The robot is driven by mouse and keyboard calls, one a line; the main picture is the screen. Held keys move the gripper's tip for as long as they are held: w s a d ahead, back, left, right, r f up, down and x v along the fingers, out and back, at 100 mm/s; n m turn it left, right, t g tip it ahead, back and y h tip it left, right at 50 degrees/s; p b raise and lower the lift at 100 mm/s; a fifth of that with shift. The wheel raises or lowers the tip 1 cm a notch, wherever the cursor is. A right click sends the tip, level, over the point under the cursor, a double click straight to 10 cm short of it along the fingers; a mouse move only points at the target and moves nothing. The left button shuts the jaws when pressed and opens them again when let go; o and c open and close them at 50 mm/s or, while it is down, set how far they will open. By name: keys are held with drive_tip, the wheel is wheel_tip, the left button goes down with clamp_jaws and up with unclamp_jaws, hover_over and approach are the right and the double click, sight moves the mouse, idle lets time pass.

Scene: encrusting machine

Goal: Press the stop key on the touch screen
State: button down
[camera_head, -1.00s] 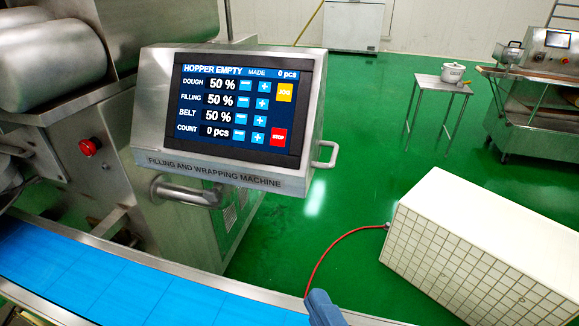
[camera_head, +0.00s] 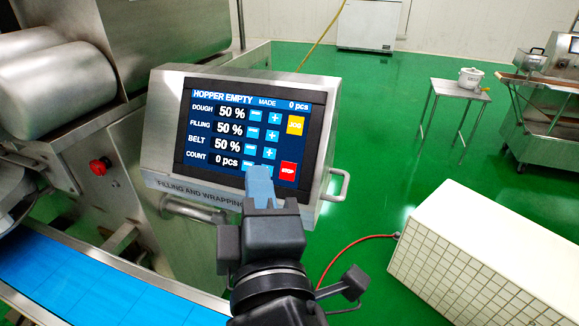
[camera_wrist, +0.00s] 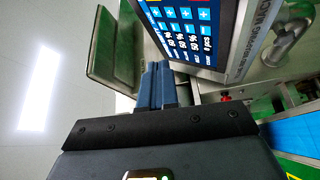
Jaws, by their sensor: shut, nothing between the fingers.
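The touch screen (camera_head: 228,122) is lit on the tilted steel panel of the machine. It reads HOPPER EMPTY, with DOUGH, FILLING and BELT at 50 % and COUNT at 0 pcs. The red stop key (camera_head: 288,170) is at its lower right, below a yellow JOB key (camera_head: 296,125). My gripper (camera_head: 259,172) is shut and empty, its blue fingertips in front of the screen's lower edge, left of and slightly below the stop key. The fingers hide part of the COUNT row. In the wrist view the screen (camera_wrist: 200,25) is sideways, beside the shut fingers (camera_wrist: 158,68); the stop key cannot be made out there.
A red button (camera_head: 99,166) is on the machine body at left. A metal handle (camera_head: 338,185) sticks out at the panel's right. A blue conveyor belt (camera_head: 70,285) runs below. A white tiled block (camera_head: 490,250) stands on the floor at right.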

sight(288, 171)
drive_tip(key=shift+w+d+f+b, duration=0.4)
drive_tip(key=shift+w+f, duration=0.35)
drive_tip(key=shift+w, duration=0.4)
drive_tip(key=shift+w+d+f+b, duration=0.25)
drive_tip(key=shift+w+d+f, duration=0.2)
drive_tip(key=shift+w+f, duration=0.55)
drive_tip(key=shift+w+d+f+b, duration=0.3)
drive_tip(key=shift+w+d+f, duration=0.2)
drive_tip(key=shift+w, duration=0.95)
drive_tip(key=shift+w+f, duration=0.25)
drive_tip(key=shift+w+d+f, duration=0.15)
drive_tip(key=shift+w, duration=0.1)
idle(0.5)
drive_tip(key=shift+s+a+r+p, duration=0.2)
drive_tip(key=shift+s+r+p, duration=0.15)
drive_tip(key=shift+s, duration=0.25)
drive_tip(key=shift+s+r, duration=0.1)
